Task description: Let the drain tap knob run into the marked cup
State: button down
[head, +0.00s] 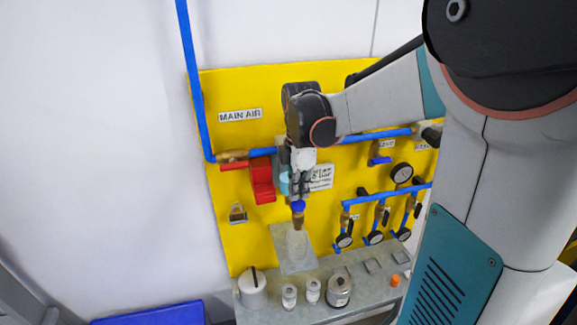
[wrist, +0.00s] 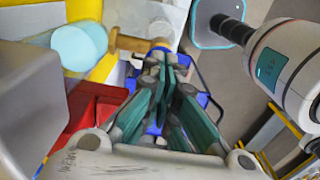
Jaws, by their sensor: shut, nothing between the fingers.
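The drain tap knob (head: 298,206) is a small blue knob on a brass tap (head: 298,220), low on the yellow panel. My gripper (head: 300,193) is shut and empty, pointing down just above the knob. In the wrist view the closed fingers (wrist: 165,62) overlap the blue knob (wrist: 159,46), with the brass piece (wrist: 128,42) to its left. Whether the fingertips touch the knob cannot be told.
A grey shelf (head: 315,292) below carries white containers and a metal jar (head: 338,291). Blue pipes with gauges (head: 375,238) are to the right. A padlock (head: 238,212) hangs left.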

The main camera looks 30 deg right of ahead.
aim_at(298, 203)
jog(key=shift+f, duration=0.2)
jog(key=shift+f+b, duration=1.25)
jog(key=shift+f, duration=0.05)
dwell(6.5)
